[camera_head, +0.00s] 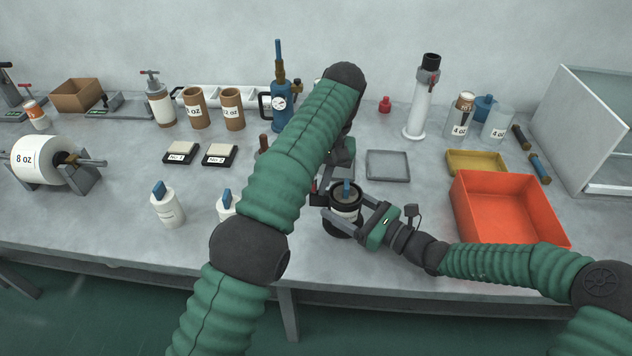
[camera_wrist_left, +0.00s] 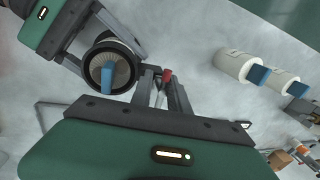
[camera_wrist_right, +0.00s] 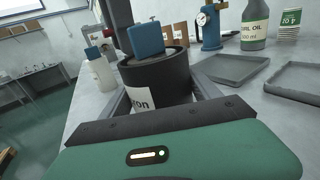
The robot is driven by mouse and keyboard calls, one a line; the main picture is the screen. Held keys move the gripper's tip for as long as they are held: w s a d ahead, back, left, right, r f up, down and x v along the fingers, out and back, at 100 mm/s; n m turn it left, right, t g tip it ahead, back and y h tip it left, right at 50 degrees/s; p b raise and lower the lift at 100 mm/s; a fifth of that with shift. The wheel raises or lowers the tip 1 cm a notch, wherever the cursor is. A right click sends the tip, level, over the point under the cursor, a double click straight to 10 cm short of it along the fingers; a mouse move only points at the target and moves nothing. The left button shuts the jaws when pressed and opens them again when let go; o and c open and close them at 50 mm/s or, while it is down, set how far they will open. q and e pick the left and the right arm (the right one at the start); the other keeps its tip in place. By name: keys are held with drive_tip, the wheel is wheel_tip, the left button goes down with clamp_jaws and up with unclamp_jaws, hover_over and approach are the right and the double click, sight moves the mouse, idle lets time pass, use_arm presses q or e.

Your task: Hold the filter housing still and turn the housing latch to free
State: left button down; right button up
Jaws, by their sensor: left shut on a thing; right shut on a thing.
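The filter housing (camera_head: 343,222) is a black cylinder with a white label band, a pleated top and a blue tab (camera_head: 347,188), upright at the table's front. My right gripper (camera_head: 350,212) is shut around its body. In the right wrist view the housing (camera_wrist_right: 150,73) sits between the fingers. A red-tipped lever (camera_wrist_left: 167,75), seemingly the housing latch, lies beside the housing in the left wrist view. My left gripper (camera_wrist_left: 163,88) is shut on it. In the head view my left arm hides much of this grip; a red bit (camera_head: 313,186) shows left of the housing.
An orange-red bin (camera_head: 505,212) stands right of the housing, behind my right forearm. A grey tray (camera_head: 388,165) and a yellow tray (camera_head: 476,162) lie behind. White canisters with blue tabs (camera_head: 167,208) stand to the left. The table's front edge is close.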

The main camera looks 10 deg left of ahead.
use_arm(q)
drive_tip(key=shift+a, duration=0.1)
use_arm(e)
drive_tip(key=shift+s+f, duration=0.1)
use_arm(q)
drive_tip(key=c, duration=1.4)
unclamp_jaws()
use_arm(e)
drive_tip(key=o, duration=2)
drive_tip(key=shift+d, duration=0.1)
